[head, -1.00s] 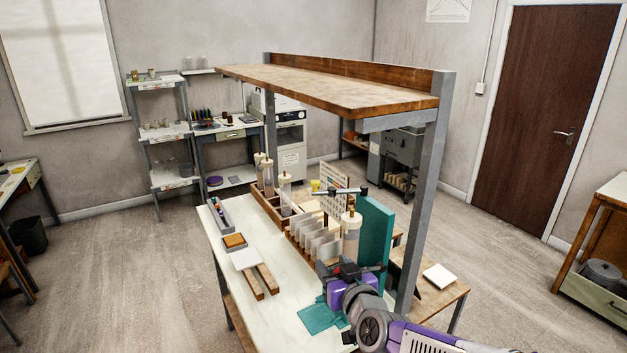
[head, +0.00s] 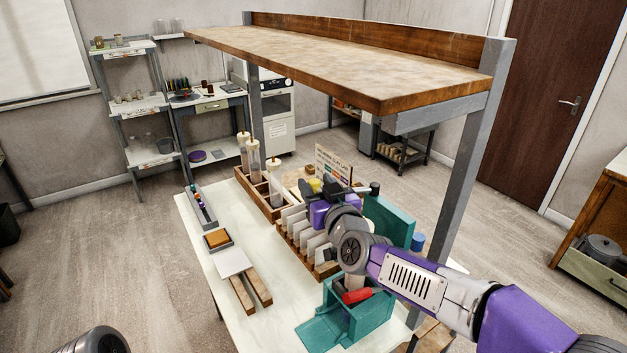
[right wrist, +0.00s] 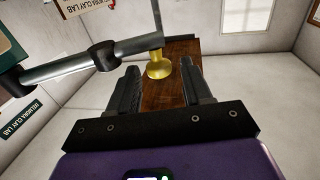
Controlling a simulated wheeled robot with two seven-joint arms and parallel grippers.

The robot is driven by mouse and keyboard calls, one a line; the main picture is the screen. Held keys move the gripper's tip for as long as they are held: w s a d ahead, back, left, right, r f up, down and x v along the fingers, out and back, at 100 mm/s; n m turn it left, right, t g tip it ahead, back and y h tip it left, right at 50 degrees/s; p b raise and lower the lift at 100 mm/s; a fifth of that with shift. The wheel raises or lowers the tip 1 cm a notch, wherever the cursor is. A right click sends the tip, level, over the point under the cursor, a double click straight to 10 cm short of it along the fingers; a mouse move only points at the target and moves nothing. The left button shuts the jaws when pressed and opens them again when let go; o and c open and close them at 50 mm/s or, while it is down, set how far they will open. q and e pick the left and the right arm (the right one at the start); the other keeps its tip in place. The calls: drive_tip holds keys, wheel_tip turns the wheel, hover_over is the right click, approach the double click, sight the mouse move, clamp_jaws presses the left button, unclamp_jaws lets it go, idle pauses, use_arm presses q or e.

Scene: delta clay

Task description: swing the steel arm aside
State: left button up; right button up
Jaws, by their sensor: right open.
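The steel arm (right wrist: 65,70) is a grey bar with dark collars. In the right wrist view it runs from the left edge to a thin upright rod near the top middle. In the head view it is mostly hidden behind my right gripper; a dark knob (head: 375,188) shows beside it. My right gripper (right wrist: 159,66) is open, its two dark fingers apart with nothing seen clasped. The bar crosses near the left finger's tip; I cannot tell whether they touch. In the head view the right gripper (head: 316,194) is above the slotted rack. My left gripper is not in view.
A yellow flared piece (right wrist: 158,66) shows beyond the fingers. A wooden rack (head: 300,236) with pale plates stands below. A teal box (head: 365,315) holds a red-handled thing. A wooden shelf (head: 330,65) and its grey post (head: 462,160) stand close by.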

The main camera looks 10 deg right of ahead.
drive_tip(key=shift+w+a, duration=0.2)
drive_tip(key=shift+w, duration=0.8)
drive_tip(key=shift+w, duration=0.1)
clamp_jaws()
